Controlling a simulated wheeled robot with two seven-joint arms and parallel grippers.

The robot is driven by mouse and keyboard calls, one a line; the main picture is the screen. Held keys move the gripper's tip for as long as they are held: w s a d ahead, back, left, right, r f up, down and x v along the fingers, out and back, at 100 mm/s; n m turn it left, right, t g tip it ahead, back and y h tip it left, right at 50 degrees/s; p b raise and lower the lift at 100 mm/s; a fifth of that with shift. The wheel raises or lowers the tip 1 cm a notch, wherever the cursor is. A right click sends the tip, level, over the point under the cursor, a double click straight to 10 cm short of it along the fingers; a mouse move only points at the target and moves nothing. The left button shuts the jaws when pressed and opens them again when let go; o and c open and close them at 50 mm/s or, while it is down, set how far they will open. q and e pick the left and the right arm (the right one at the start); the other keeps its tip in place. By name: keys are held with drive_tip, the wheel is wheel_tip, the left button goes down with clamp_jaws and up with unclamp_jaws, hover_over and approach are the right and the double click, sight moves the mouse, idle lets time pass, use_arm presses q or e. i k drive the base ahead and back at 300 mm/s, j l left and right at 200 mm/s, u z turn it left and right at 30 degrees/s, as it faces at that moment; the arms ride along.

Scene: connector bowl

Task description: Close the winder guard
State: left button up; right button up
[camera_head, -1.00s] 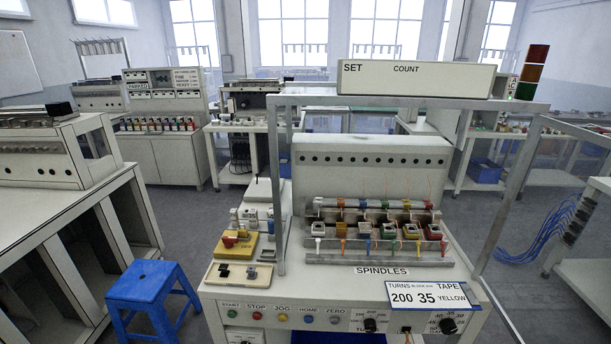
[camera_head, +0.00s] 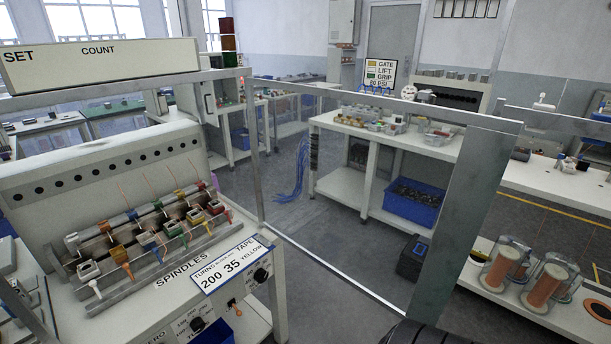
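The winder (camera_head: 95,180) stands at the left, with its row of spindles and coloured clips uncovered at the front. The winder guard (camera_head: 465,205) is a see-through panel in a grey metal frame. It stands open, swung out from the post at the winder's right side and reaching toward me across the middle of the view. Its wide free-end upright is right of centre. Neither of my grippers can be made out. A dark ribbed shape shows at the bottom edge below the guard; I cannot tell what it is.
Behind the guard are a white bench (camera_head: 385,130) with parts and a blue crate (camera_head: 414,203) on its lower shelf. A shelf with copper wire spools (camera_head: 545,285) is at the lower right. Grey floor shows between the winder and the benches.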

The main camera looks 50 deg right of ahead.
sight(489, 143)
drive_tip(key=k+l, duration=0.25)
drive_tip(key=l, duration=0.2)
drive_tip(key=k+l+u, duration=0.1)
drive_tip(key=l, duration=0.35)
drive_tip(key=k+l, duration=0.35)
drive_tip(key=k+l+u, duration=0.1)
drive_tip(key=k+l, duration=0.15)
drive_tip(key=l, duration=0.25)
drive_tip(key=i+l, duration=0.1)
drive_tip(key=l, duration=0.3)
drive_tip(key=i+l+u, duration=0.1)
drive_tip(key=l, duration=0.35)
drive_tip(key=i+l, duration=0.1)
drive_tip(key=l, duration=0.3)
drive_tip(key=i+l+u, duration=0.1)
drive_tip(key=l, duration=0.3)
